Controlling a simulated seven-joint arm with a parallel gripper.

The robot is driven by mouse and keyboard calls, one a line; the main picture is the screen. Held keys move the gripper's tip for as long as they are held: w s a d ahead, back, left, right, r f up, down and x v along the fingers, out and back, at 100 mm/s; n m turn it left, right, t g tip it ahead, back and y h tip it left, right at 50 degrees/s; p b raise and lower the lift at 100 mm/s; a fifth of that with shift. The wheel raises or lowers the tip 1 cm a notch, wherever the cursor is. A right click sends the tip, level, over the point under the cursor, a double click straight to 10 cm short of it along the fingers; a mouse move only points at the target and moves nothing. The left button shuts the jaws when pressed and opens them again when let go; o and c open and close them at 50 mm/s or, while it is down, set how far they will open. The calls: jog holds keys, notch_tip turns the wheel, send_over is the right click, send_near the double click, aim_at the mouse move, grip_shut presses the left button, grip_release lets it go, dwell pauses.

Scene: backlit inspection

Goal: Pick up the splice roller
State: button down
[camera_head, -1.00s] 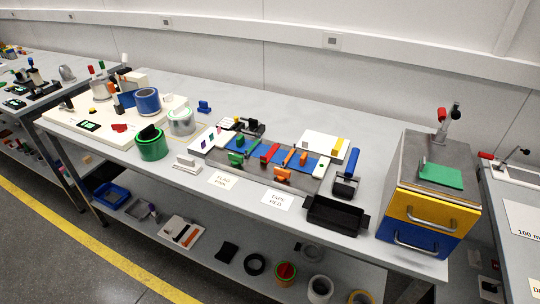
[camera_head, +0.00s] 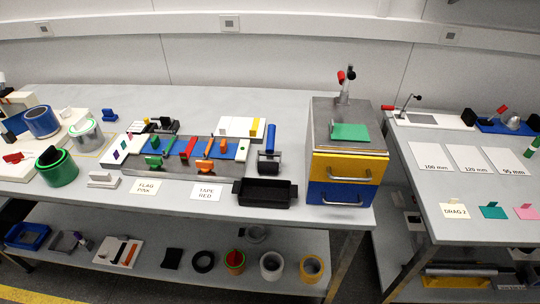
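The splice roller appears to be the tool with a blue handle (camera_head: 271,137) and a dark roller head (camera_head: 268,161). It rests on the grey bench, its handle pointing toward the wall and its head toward the front. It is right of the splicing board (camera_head: 190,179) and just behind a black tray (camera_head: 265,194). Its sides look clear. My gripper is not in view.
A cabinet with yellow and blue drawers (camera_head: 346,169) stands right of the roller, with a green pad (camera_head: 350,132) and a red-tipped clamp (camera_head: 345,82) on top.

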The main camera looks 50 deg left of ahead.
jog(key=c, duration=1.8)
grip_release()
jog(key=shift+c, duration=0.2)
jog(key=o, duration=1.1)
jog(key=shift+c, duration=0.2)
